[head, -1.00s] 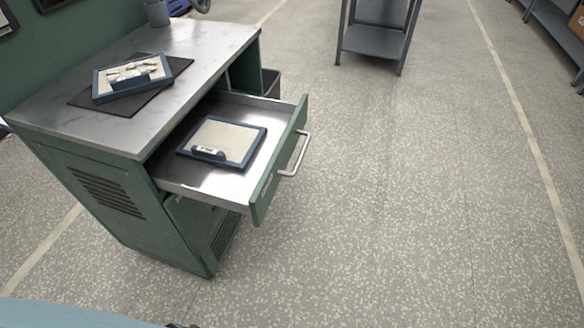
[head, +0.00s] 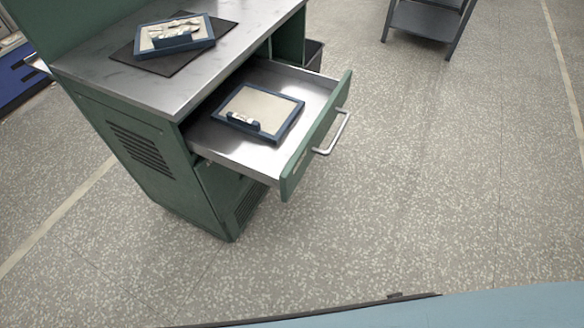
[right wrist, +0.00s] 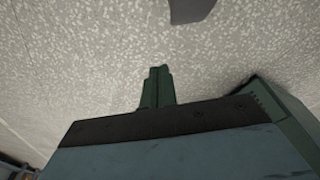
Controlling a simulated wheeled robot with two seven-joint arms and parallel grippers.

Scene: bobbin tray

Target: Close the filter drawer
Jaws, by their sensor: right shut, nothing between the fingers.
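The filter drawer (head: 312,140) is pulled well out of the green metal cabinet (head: 140,150) in the head view. Its front is green with a silver bar handle (head: 338,132) facing right. Inside lies a blue-framed tray (head: 292,122) with a pale bottom and a small blue piece at its near edge. My right gripper (right wrist: 158,70) shows in the right wrist view, its fingers together and empty above the speckled floor, apart from the drawer. My left gripper is in neither view.
A second blue tray (head: 211,36) with small parts rests on a dark mat (head: 222,27) on the cabinet top. A dark bin (head: 313,55) stands behind the drawer. A grey shelf unit (head: 425,20) stands farther back. Floor right of the drawer is clear.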

